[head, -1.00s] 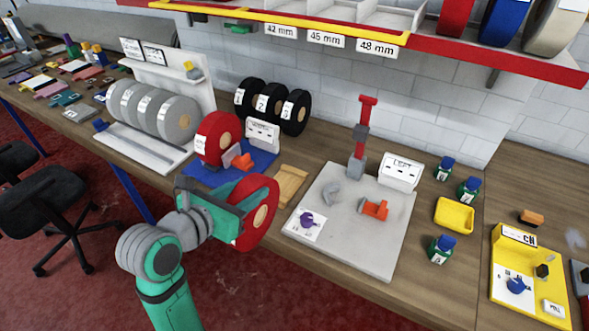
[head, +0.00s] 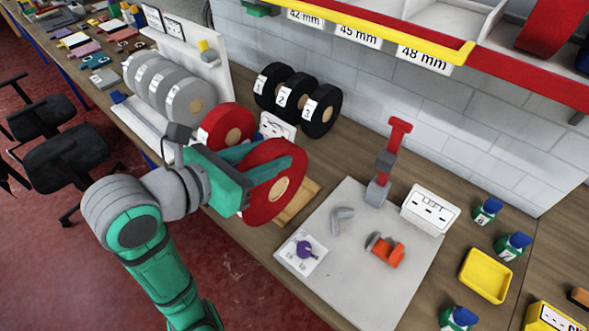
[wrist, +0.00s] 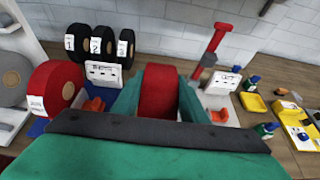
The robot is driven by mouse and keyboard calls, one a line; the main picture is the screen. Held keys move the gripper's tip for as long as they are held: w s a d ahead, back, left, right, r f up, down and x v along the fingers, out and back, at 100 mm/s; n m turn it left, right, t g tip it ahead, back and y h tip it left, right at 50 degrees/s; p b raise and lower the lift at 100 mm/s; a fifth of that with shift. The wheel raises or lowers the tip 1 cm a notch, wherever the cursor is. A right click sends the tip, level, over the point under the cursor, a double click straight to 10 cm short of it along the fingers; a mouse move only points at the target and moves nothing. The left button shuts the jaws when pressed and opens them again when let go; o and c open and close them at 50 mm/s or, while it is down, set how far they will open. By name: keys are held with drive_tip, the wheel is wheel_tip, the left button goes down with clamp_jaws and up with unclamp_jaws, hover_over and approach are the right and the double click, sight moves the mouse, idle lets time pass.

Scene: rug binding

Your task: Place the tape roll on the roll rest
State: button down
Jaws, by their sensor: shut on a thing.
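A red tape roll (head: 258,207) with a tan core is held on edge in my gripper (head: 255,163). The gripper's teal fingers are shut on its two sides, and it also shows between them in the wrist view (wrist: 160,92). In the head view the roll overlaps a light wooden piece (head: 302,203) on the bench, which may be the roll rest; its middle is hidden. I cannot tell whether they touch. The wooden piece lies between a blue mat and a grey board, and my gripper hides it in the wrist view.
Another red roll (head: 217,117) stands behind my gripper, with several black rolls (head: 320,112) at the wall. A yellow tray (head: 485,275) is at right.

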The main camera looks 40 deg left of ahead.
drive_tip(key=w+f, duration=0.1)
drive_tip(key=w, duration=0.1)
drive_tip(key=w+a+f, duration=0.1)
drive_tip(key=w, duration=0.1)
drive_tip(key=w+f, duration=0.1)
drive_tip(key=w, duration=0.2)
drive_tip(key=shift+a+f, duration=0.1)
drive_tip(key=shift+a, duration=0.3)
drive_tip(key=w+a+f, duration=0.1)
drive_tip(key=w+f, duration=0.3)
drive_tip(key=f, duration=0.5)
drive_tip(key=shift+w+a, duration=0.25)
drive_tip(key=shift+f, duration=0.1)
drive_tip(key=c, duration=1.1)
unclamp_jaws()
